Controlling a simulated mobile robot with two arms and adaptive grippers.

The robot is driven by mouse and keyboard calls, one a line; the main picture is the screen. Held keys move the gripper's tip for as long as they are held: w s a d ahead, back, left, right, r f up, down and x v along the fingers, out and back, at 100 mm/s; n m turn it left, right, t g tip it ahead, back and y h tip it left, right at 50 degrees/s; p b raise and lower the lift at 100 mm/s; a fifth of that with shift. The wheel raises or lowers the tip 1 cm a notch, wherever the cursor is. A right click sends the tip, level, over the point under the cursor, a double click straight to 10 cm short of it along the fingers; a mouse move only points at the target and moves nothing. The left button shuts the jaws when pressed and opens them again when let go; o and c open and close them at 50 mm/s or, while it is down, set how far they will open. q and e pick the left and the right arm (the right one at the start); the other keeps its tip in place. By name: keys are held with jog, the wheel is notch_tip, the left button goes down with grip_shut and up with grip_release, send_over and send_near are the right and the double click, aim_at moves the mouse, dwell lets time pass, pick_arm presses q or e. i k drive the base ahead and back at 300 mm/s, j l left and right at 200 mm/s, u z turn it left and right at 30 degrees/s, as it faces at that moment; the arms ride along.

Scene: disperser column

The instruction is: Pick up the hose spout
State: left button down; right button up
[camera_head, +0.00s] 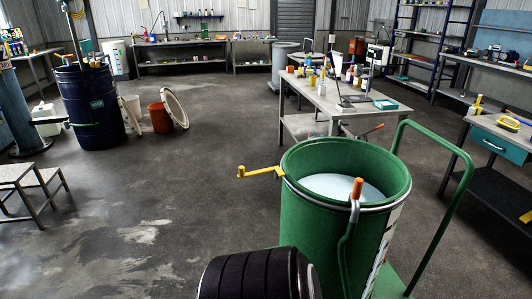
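I cannot clearly make out a hose spout in this view. A large green drum (330,230) stands at the front right, open at the top, with a pale content (335,187) inside. A yellow bent handle (262,172) sticks out to the left from its rim. An orange-tipped lever (357,188) stands at the near side of the rim. A black ribbed cylinder (258,274) shows at the bottom edge, in front of the drum; I cannot tell what it is. Neither of my grippers is visible.
A green trolley handle (452,225) rises right of the drum. Behind it stands a table (330,104) with bottles. A dark blue drum (90,112), an orange bucket (160,118) and a grey stool (32,182) stand left. The middle floor is clear. A workbench (497,139) stands right.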

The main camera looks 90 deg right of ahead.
aim_at(354, 197)
jog(key=z, duration=3.45)
